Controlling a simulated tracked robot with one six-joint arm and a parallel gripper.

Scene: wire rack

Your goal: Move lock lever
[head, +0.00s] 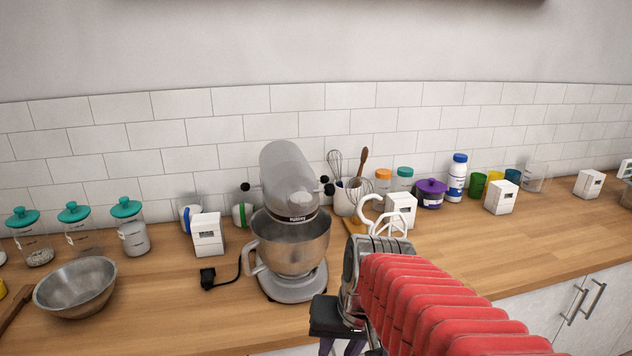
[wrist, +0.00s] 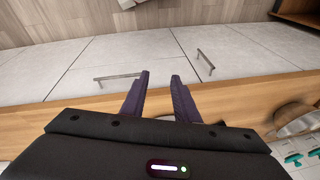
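A grey stand mixer (head: 286,170) stands on the wooden counter with its metal bowl (head: 292,246) under the head. Small black knobs (head: 328,188) show at the right side of the mixer head; I cannot tell which, if any, is the lock lever. My gripper (head: 342,347) is at the counter's front edge, to the right of and nearer than the mixer base, its fingers partly cut off by the frame. In the wrist view its two dark purple fingers (wrist: 159,75) stand apart with nothing between them. It touches no part of the mixer.
A metal bowl (head: 76,286) and lidded jars (head: 131,232) stand left. A white box (head: 207,234) and black plug (head: 208,278) lie beside the mixer. Utensils, a purple pot (head: 431,193) and a white bottle (head: 456,178) stand behind right. Cabinet doors (wrist: 120,60) face the wrist camera.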

